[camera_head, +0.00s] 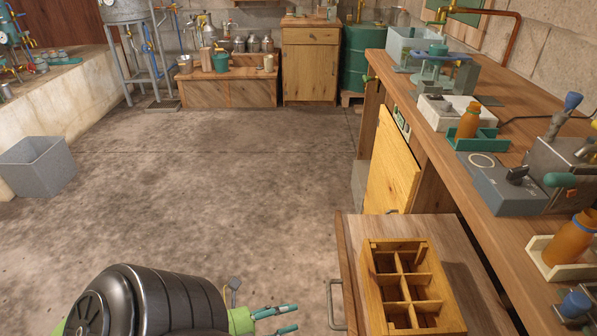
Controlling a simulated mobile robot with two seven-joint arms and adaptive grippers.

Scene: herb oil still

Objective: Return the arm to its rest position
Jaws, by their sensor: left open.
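My left arm comes in at the bottom of the head view, its dark rounded link filling the lower left. My left gripper (288,318) shows at the bottom edge, with its teal-tipped fingers pointing right. The fingers are apart and nothing shows between them. The gripper is left of the low wooden surface (353,262) and its metal handle, apart from both in the picture. My right gripper is out of view.
A divided wooden crate (374,301) stands on the low surface; its compartments look empty. The workbench (474,213) along the right holds orange-brown bottles (468,121) and devices. A grey bin (38,167) stands at left. The middle floor (215,180) is clear.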

